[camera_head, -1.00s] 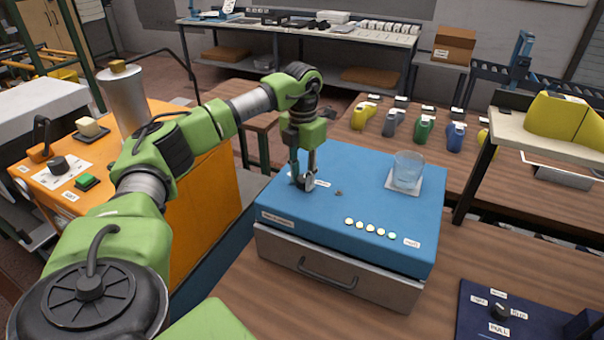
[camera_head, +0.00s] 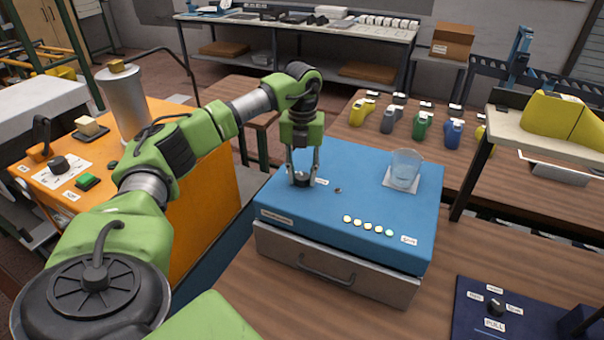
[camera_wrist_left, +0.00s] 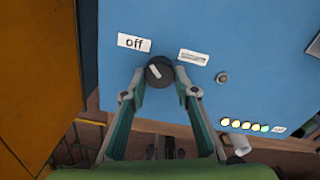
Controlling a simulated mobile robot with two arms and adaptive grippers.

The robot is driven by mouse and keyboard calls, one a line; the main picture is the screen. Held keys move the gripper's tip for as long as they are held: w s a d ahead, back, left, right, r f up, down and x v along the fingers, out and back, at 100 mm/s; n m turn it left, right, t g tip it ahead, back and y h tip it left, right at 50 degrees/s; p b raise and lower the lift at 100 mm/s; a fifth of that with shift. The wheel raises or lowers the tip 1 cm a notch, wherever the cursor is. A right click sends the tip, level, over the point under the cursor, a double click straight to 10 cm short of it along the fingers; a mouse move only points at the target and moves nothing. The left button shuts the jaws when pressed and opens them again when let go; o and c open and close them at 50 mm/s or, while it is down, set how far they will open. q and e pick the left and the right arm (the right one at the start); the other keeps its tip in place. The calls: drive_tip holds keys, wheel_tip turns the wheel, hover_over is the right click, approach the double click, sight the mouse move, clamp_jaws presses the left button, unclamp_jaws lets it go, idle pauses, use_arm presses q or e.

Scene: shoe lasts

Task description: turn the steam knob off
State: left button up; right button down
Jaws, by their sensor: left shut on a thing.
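The steam knob (camera_wrist_left: 159,69) is a small black round knob with a white mark, on the top of a blue box (camera_head: 352,170). In the left wrist view, the mark slants toward the upper left, roughly on the side of the "off" label (camera_wrist_left: 134,42). My left gripper (camera_head: 302,178) points down over the box and is shut on the knob, one finger on each side. A second label (camera_wrist_left: 193,57) lies to the knob's right; its text is too small to read. My right gripper is out of view.
A glass (camera_head: 405,168) stands on a white pad on the box, right of the gripper. A row of small lights (camera_head: 368,225) runs near the box's front edge. An orange cabinet (camera_head: 205,180) stands to the left. A dark blue panel (camera_head: 520,310) lies at front right.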

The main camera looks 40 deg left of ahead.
sight(302, 177)
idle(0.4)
use_arm(q)
drive_tip(key=o, duration=1.1)
wheel_tip(302, 177, up, 12)
idle(0.3)
